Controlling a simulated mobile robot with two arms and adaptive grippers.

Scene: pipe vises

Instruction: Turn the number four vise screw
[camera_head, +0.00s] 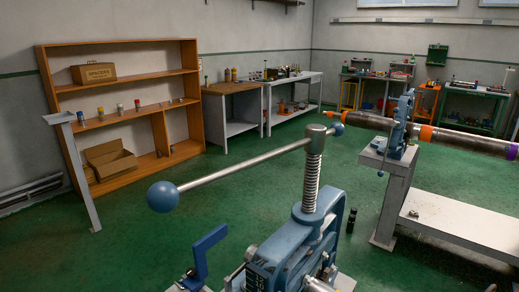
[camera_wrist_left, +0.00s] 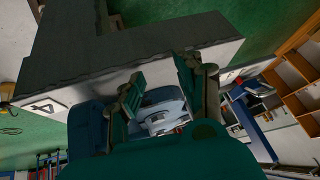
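A blue vise (camera_head: 290,255) stands close in front in the head view. Its upright threaded screw (camera_head: 312,185) carries a long steel bar (camera_head: 240,165) with blue ball ends (camera_head: 163,197). No number is readable on it there. In the left wrist view a white label with a 4 (camera_wrist_left: 41,108) is on a grey stand (camera_wrist_left: 100,55), and a pale blue vise part (camera_wrist_left: 160,105) shows beyond my fingers. My left gripper (camera_wrist_left: 158,72) is open, with nothing visibly held between its fingers. Neither gripper shows in the head view; my right gripper is out of sight.
A second blue vise (camera_head: 400,125) on a grey stand (camera_head: 390,190) holds a long dark pipe (camera_head: 460,138) at the right. A low pale bench (camera_head: 460,225) is beside it. A wooden shelf (camera_head: 130,115) stands at the back left. Green floor (camera_head: 130,250) is clear at the left.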

